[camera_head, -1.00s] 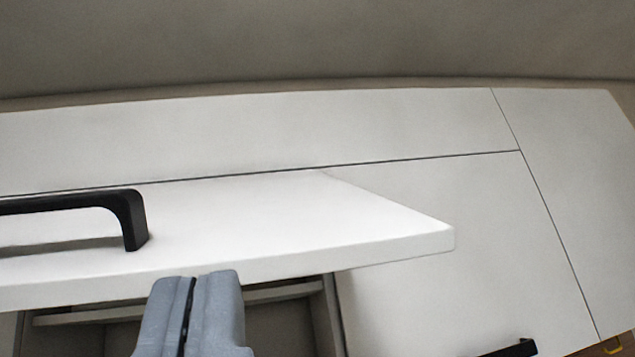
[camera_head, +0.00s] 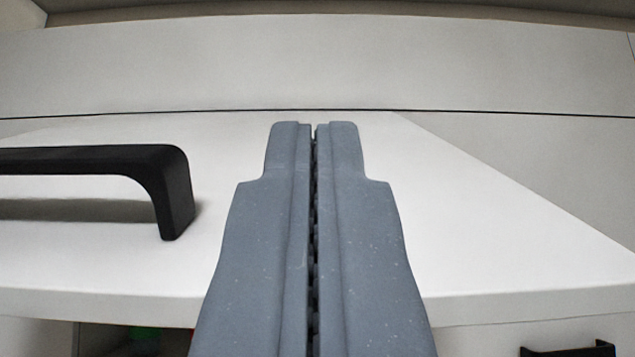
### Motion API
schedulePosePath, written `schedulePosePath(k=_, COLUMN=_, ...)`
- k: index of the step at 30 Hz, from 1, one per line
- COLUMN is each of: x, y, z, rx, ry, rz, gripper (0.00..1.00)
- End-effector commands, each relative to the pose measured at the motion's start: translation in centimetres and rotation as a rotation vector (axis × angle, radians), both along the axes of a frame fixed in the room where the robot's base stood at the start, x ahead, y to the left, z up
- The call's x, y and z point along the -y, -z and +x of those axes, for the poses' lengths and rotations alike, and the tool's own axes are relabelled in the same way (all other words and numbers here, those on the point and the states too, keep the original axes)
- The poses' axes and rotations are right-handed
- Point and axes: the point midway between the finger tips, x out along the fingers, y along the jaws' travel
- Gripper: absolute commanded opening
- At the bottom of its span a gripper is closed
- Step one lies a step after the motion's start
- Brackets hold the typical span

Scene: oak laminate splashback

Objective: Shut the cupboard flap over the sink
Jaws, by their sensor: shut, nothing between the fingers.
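The white cupboard flap (camera_head: 480,240) stands open, sticking out toward me with its outer face up. Its black bar handle (camera_head: 110,160) is on that face at the left. My gripper (camera_head: 314,130) is shut and empty, its grey fingers in front of the flap, right of the handle. The fingertips overlap the flap's outer face near its upper edge; I cannot tell whether they touch it. The fingers hide the middle of the flap and part of its front edge. The sink is not in view.
A dark cupboard opening (camera_head: 110,340) shows below the flap's front edge, with blurred green and red things inside. A white panel (camera_head: 310,65) runs above the flap. Another black handle (camera_head: 568,350) is at the lower right.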

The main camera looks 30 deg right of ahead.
Motion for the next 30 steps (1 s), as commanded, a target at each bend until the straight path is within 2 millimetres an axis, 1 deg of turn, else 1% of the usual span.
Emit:
schedulePosePath(k=6, x=0.5, y=-0.7, z=0.7, rx=-0.003, ry=0.0, rz=0.002, gripper=0.0)
schedulePosePath(k=18, x=1.5, y=2.4, z=2.1, rx=-0.001, ry=0.001, rz=0.002, gripper=0.0)
schedulePosePath(k=27, x=1.5, y=2.7, z=2.2, rx=0.0, ry=-0.001, rz=0.001, gripper=0.0)
schedulePosePath(k=28, x=3.4, y=2.8, z=2.2, rx=0.001, ry=0.005, rz=0.001, gripper=0.0)
schedulePosePath(k=30, x=2.2, y=2.7, z=2.3, rx=0.0, ry=-0.001, rz=0.001, gripper=0.0)
